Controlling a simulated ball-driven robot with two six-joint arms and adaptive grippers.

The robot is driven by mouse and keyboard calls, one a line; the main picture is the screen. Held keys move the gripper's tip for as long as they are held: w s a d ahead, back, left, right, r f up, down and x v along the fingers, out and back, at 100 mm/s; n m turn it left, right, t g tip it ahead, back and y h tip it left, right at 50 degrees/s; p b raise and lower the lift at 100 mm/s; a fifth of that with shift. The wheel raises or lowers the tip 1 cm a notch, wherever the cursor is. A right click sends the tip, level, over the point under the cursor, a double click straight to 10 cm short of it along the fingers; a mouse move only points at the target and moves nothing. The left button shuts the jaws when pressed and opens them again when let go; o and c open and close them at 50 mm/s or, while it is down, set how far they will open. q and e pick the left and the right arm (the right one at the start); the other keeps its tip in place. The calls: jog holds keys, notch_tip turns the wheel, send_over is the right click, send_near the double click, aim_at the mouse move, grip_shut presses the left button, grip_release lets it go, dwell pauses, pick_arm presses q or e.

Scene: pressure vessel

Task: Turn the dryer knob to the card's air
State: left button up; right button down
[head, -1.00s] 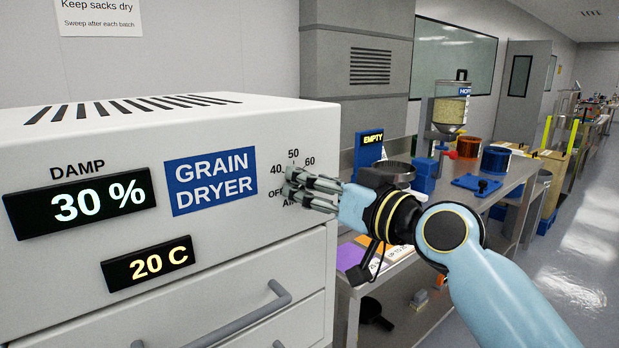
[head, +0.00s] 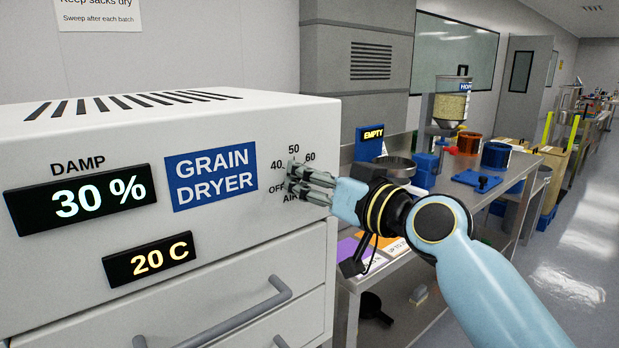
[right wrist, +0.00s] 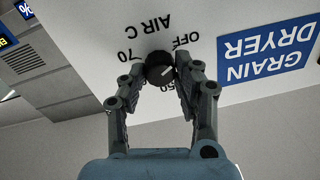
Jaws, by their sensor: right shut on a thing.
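The white grain dryer (head: 235,240) fills the left of the head view. Its displays read damp 30 % and 20 C (head: 148,261). The round black knob (right wrist: 158,70) shows in the right wrist view, upside down, between my fingers. Its white mark points roughly towards OFF. My right gripper (right wrist: 163,76) is shut on the knob; it also shows in the head view (head: 292,183), where its fingers hide most of the knob and part of the dial. A white-and-orange card (head: 397,245) lies on the bench beside the dryer, mostly hidden by my wrist. My left gripper is out of view.
Drawer handles (head: 232,318) stick out below the dial.

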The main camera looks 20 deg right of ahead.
jog(key=shift+m, duration=0.3)
jog(key=m+p, duration=0.3)
jog(key=m, duration=0.8)
jog(key=shift+f+t, duration=0.1)
jog(key=shift+t, duration=0.2)
jog(key=shift+m, duration=0.3)
jog(key=c, duration=1)
grip_release()
jog(key=shift+o, duration=0.2)
